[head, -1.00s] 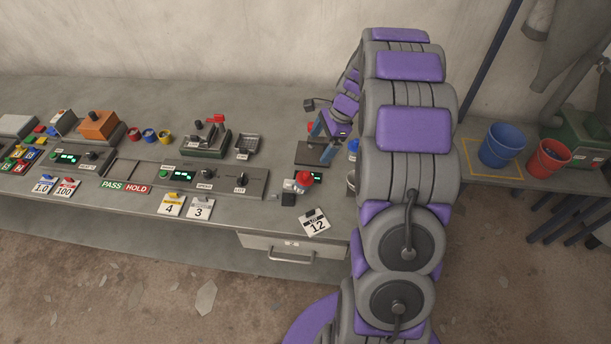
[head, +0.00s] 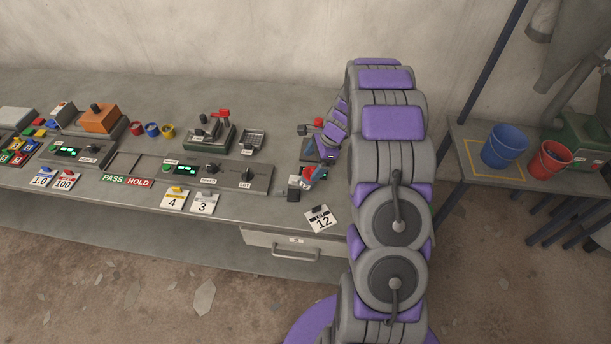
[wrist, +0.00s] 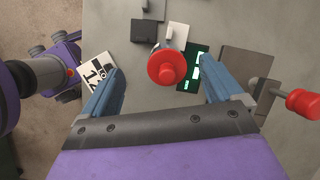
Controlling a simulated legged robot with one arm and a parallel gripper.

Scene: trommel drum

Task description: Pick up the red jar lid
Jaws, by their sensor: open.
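The red jar lid (wrist: 167,68) shows from above in the wrist view as a round red disc with a smaller raised round top. It lies between the two blue fingers of my gripper (wrist: 158,66), with a gap to each finger in the picture. My gripper is open and empty. What lies directly under the lid is mostly hidden.
A red-knobbed handle (wrist: 301,102) is at the right.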

